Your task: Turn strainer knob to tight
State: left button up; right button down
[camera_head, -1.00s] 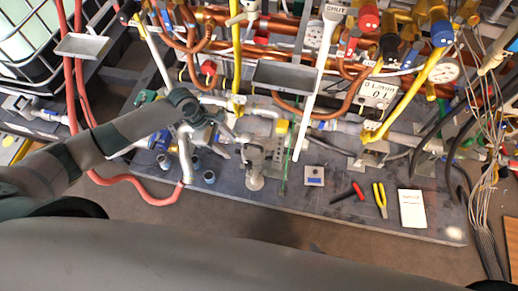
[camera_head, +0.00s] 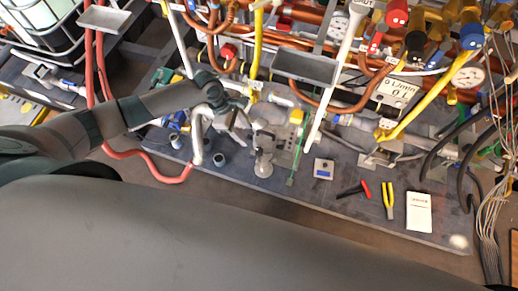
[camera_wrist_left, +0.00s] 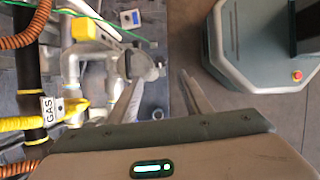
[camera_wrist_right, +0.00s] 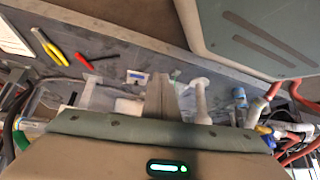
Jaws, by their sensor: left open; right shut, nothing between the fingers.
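The grey strainer has a rounded grey knob (camera_head: 263,167) on its near end, low over the bench. In the left wrist view the knob (camera_wrist_left: 146,67) shows just beyond the left-hand finger, and it is not between the fingers. My left gripper (camera_head: 241,128) is close beside the strainer's left side in the head view. It is open and empty, its fingers (camera_wrist_left: 160,82) spread apart. Contact with the knob cannot be told. My right gripper (camera_wrist_right: 160,85) is shut and empty; it shows only in its wrist view, where a pale round-ended knob (camera_wrist_right: 200,84) appears to its right.
A white pipe (camera_head: 334,85) and a grey tray (camera_head: 305,67) stand nearby. A red hose (camera_head: 150,168) curves at left.

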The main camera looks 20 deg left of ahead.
aim_at(259, 150)
pick_arm(q)
jog(key=b+x, duration=0.1)
jog(key=x, duration=1.2)
jog(key=shift+f, duration=0.3)
jog(key=shift+c, duration=0.4)
pick_arm(e)
jog(key=shift+w+a+r, duration=0.25)
jog(key=shift+w+a, duration=0.1)
jog(key=shift+w, duration=0.1)
jog(key=shift+w+a+r, duration=0.25)
jog(key=shift+w+a, duration=0.05)
jog(key=shift+w, duration=0.15)
